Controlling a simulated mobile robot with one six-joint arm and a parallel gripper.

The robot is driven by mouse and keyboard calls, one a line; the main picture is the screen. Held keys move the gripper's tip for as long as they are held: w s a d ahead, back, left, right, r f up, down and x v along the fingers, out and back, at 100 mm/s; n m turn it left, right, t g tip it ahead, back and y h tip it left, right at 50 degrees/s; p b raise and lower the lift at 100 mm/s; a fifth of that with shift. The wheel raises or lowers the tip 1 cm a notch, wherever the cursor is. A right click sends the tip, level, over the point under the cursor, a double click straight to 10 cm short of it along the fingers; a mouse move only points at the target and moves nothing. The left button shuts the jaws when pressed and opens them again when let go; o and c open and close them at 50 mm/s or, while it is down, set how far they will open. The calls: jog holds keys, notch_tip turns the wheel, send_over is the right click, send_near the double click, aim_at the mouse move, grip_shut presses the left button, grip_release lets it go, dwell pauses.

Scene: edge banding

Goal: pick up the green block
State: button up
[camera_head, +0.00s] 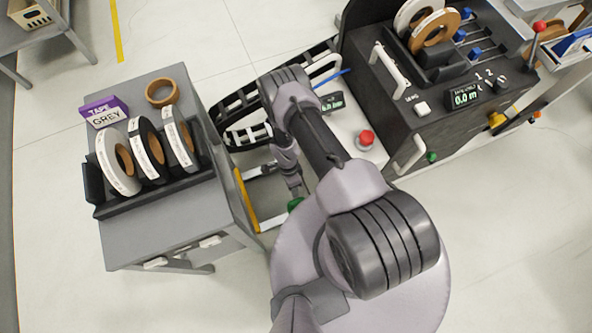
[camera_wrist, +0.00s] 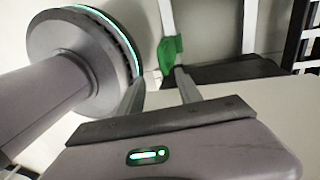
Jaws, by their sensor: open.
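The green block (camera_head: 295,204) shows as a small patch low between the grey table and my base, partly hidden by my arm. In the wrist view the green block (camera_wrist: 170,52) is just beyond the fingertips, nearer the right finger, at the lower end of a pale upright bar. My gripper (camera_wrist: 160,76) is open, with nothing between its fingers. I cannot tell whether the right fingertip touches the block. In the head view the gripper points down beside the block, and its fingertips are hard to make out.
A grey table (camera_head: 180,235) at left holds tape rolls in a rack, a brown ring (camera_head: 162,92) and a purple box (camera_head: 104,111). Floor is clear at lower right.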

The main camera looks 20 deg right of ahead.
jog(key=b, duration=0.3)
send_over(294, 201)
jog(key=w, duration=0.1)
notch_tip(294, 201, down, 7)
jog(key=shift+w+d+f, duration=0.1)
jog(key=f+b, duration=0.2)
jog(key=f, duration=0.1)
jog(key=f+b, duration=0.1)
jog(key=f, duration=0.1)
jog(key=shift+s, duration=0.4)
jog(key=shift+r, duration=0.15)
grip_shut()
